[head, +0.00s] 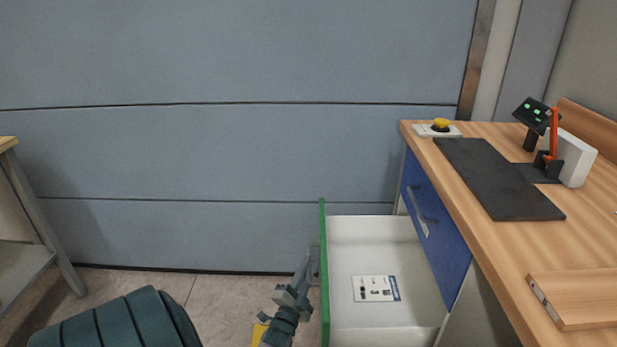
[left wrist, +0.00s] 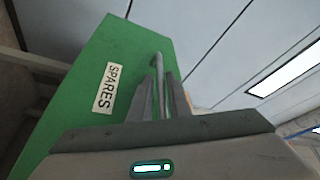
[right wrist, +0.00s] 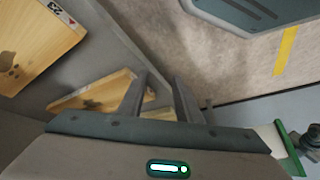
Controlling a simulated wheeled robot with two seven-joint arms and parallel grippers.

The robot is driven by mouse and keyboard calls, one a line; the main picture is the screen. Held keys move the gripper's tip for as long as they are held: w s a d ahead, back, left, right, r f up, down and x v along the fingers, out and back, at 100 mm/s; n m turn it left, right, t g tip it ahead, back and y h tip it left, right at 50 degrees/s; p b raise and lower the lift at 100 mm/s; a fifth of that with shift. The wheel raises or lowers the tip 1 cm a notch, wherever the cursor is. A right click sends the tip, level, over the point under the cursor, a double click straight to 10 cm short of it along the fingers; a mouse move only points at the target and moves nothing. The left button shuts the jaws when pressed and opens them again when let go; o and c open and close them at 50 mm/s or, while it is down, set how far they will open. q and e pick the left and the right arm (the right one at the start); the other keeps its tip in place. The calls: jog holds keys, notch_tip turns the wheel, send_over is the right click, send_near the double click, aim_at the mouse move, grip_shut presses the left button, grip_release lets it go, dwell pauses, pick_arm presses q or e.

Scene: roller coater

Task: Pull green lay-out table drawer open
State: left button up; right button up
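The green-fronted drawer (head: 323,285) stands pulled out from under the wooden-topped table, its white inside showing a printed card (head: 375,289). In the left wrist view its green front (left wrist: 85,85) carries a label reading SPARES (left wrist: 109,88) and a grey bar handle (left wrist: 158,66). My left gripper (head: 312,258) is at the outer side of the front; in its wrist view the fingers (left wrist: 161,95) sit closely on both sides of the handle, shut on it. My right gripper (right wrist: 160,95) is open and empty, away from the handle; it is not visible in the head view.
A blue drawer (head: 436,220) is closed beside the open one. The wooden table top (head: 490,250) holds a black mat (head: 498,180), a yellow button (head: 440,124) and a small display (head: 532,113). Another table (head: 25,250) stands at the left.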

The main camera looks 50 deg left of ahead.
pick_arm(q)
jog(key=v, duration=1.6)
jog(key=shift+s+f, duration=0.1)
jog(key=shift+s, duration=0.1)
